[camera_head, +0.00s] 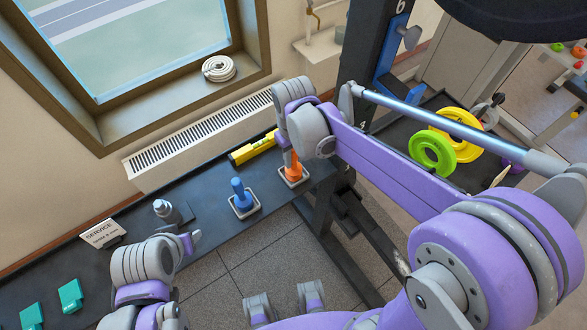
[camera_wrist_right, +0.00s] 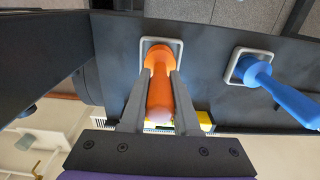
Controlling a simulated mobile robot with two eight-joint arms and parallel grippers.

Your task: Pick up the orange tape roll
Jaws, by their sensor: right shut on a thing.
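An orange upright piece, shaped more like a tapered handle than a flat roll (camera_head: 293,172), stands in a square light-rimmed socket on the dark bench. The right wrist view also shows it (camera_wrist_right: 159,62). My right gripper (camera_head: 290,158) comes down over it, and its two grey fingers (camera_wrist_right: 160,76) are shut on its sides. The orange piece's foot is still within the socket rim (camera_wrist_right: 176,42). My left arm (camera_head: 145,265) shows at the lower left, but its finger opening cannot be made out.
A similar blue handle (camera_head: 240,192) stands in its own socket beside the orange one. A yellow level (camera_head: 253,148) lies behind. A grey metal piece (camera_head: 170,212), a service sign (camera_head: 103,234) and teal blocks (camera_head: 70,296) sit farther left. A dark rack post (camera_head: 361,70) rises right.

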